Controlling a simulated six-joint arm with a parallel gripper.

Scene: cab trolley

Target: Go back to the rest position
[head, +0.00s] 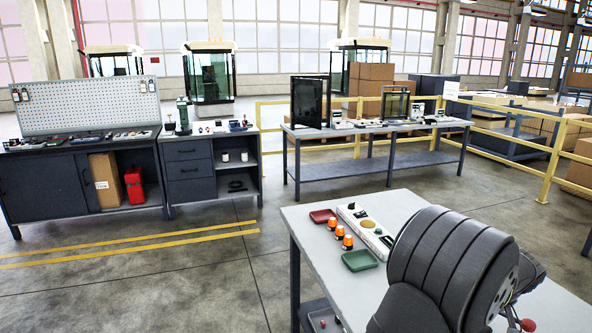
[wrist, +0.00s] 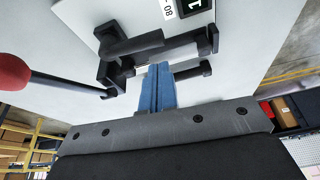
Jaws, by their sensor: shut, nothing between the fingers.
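In the wrist view my gripper (wrist: 157,88) shows as two blue fingers pressed together, shut with nothing between them. They point at a pale grey surface (wrist: 65,30). Dark bracket-like parts (wrist: 130,45) lie around and beyond the fingertips; I cannot tell whether they touch. A red knob (wrist: 12,72) on a dark rod is at the left. A label or display with a white "1" (wrist: 195,5) is at the top.
The near table (head: 310,225) carries a red tray (head: 322,215), a green tray (head: 360,260), several orange beacons (head: 347,242) and a white panel (head: 365,228). A red knob (head: 527,325) is low right. Open floor (head: 180,285) lies left. Benches and yellow rails (head: 552,165) stand behind.

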